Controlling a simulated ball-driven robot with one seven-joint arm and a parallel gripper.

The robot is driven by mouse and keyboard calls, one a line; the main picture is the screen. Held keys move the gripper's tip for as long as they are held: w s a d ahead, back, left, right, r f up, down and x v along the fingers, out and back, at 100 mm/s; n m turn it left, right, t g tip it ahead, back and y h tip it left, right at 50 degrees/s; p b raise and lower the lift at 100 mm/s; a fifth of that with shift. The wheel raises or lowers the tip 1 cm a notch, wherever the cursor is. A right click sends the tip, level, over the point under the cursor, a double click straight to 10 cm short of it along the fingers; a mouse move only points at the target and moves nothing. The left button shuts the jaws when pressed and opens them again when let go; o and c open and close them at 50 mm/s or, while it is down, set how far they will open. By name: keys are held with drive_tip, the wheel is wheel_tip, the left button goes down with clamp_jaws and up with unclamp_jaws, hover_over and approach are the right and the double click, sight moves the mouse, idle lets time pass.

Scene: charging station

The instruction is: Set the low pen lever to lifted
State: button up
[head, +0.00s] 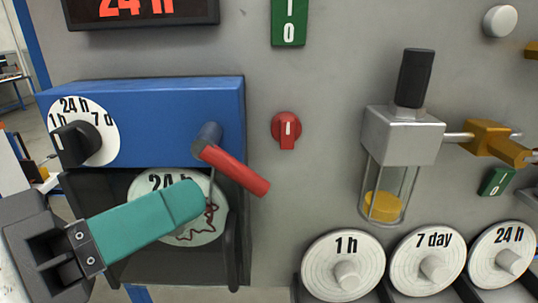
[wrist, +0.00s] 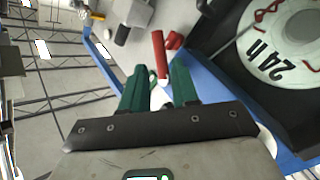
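The low pen lever (head: 235,170) is red. It sticks out from a grey pivot on the front of the blue recorder box and slants down to the right in the head view. A thin pen arm (head: 211,187) hangs below it over the 24 h chart disc (head: 165,182), which carries a red trace. My gripper (head: 195,200) has teal fingers and is left of and below the lever, in front of the chart. In the wrist view my gripper (wrist: 160,76) is open and empty, with the red lever (wrist: 159,54) showing beyond the gap between the fingertips.
The blue box (head: 165,100) holds a dial with a black knob (head: 75,143). A red switch (head: 287,130) is right of the lever. Further right are a glass cup valve (head: 403,135) and several spare discs (head: 343,264) on a rack. Bare grey panel lies between.

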sight(233, 179)
drive_tip(key=p+x, duration=0.2)
drive_tip(key=x, duration=0.7)
drive_tip(key=shift+w+d, duration=0.25)
drive_tip(key=shift+c, duration=0.3)
clamp_jaws()
